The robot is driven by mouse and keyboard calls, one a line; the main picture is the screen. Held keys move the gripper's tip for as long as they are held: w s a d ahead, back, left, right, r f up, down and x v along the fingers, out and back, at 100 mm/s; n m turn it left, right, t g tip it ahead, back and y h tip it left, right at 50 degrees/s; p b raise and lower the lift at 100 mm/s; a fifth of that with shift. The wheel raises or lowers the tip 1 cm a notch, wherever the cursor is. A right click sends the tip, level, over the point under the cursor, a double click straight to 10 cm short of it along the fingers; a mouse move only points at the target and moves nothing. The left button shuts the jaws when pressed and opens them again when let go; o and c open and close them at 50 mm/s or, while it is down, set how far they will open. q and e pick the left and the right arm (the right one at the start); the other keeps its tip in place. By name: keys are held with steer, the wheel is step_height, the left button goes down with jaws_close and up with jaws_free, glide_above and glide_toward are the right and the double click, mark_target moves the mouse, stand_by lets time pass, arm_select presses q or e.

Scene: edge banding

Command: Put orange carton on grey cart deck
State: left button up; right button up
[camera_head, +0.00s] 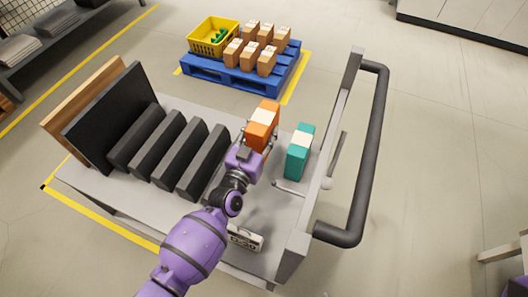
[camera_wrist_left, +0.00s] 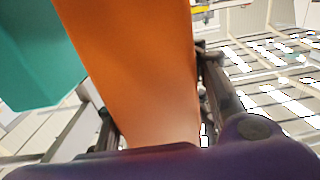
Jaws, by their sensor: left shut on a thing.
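The orange carton (camera_head: 262,125), with a white band, is between the fingers of my left gripper (camera_head: 259,148) over the grey cart deck (camera_head: 135,196). Its orange face (camera_wrist_left: 135,65) fills the middle of the left wrist view, with a dark finger on each side. The left gripper is shut on it. I cannot tell whether the carton's base touches the deck, since the gripper hides its lower part. My right gripper is not in view.
A teal carton (camera_head: 298,155) stands on the deck just right of the orange one. Several dark slabs (camera_head: 180,155) line the deck's left side. The cart's handle (camera_head: 376,150) rises at right. Behind are a blue pallet (camera_head: 225,78) with brown cartons and a yellow crate (camera_head: 202,48).

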arm_select(q)
steer(key=shift+f+b, duration=0.65)
steer(key=shift+f, duration=1.7)
steer(key=shift+f+b, duration=0.5)
steer(key=shift+f, duration=0.15)
steer(key=o, duration=1.4)
steer(key=shift+r+p, duration=0.35)
steer(key=shift+r, duration=0.1)
steer(key=shift+s+r+p, duration=0.1)
steer(key=shift+r+p, duration=0.25)
steer(key=shift+r, duration=0.05)
steer(key=v, duration=0.7)
steer(key=shift+s+f, duration=0.2)
steer(key=shift+f, duration=0.05)
